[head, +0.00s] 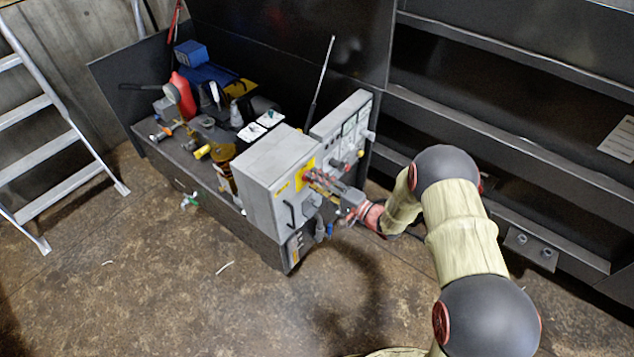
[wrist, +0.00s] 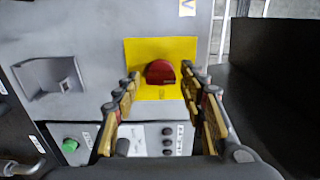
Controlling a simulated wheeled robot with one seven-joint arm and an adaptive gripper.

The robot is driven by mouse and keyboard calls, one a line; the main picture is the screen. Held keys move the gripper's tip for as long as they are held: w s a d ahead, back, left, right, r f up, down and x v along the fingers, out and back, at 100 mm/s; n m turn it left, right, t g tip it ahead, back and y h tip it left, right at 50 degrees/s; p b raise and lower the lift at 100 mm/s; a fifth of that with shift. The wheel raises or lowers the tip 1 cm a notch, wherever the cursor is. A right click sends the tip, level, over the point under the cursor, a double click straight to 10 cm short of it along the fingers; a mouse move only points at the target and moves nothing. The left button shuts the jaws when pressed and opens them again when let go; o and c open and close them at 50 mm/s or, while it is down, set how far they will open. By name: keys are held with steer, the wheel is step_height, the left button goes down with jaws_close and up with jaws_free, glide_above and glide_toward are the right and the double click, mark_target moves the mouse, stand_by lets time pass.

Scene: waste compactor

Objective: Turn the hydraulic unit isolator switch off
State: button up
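The isolator switch is a red rotary knob (wrist: 161,73) on a yellow plate (wrist: 184,48), on the front of a grey cabinet (wrist: 95,35). In the head view the grey cabinet (head: 270,165) stands at the front end of the hydraulic unit, and the yellow plate (head: 299,181) shows on its right face. My gripper (wrist: 160,82) is open, with one finger on each side of the knob in the wrist view. I cannot tell whether either finger touches it. In the head view my gripper (head: 318,182) reaches the plate and largely hides the knob.
A second grey panel (head: 340,135) with labels and buttons stands close behind my gripper. A green button (wrist: 70,145) is at the lower left in the wrist view. A ladder (head: 50,120) stands at the left. The floor in front (head: 150,290) is mostly clear.

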steer(key=shift+o, duration=0.4)
steer(key=shift+d, duration=0.15)
steer(key=v, duration=1.1)
steer(key=shift+s+d, duration=0.25)
steer(key=shift+s, duration=0.1)
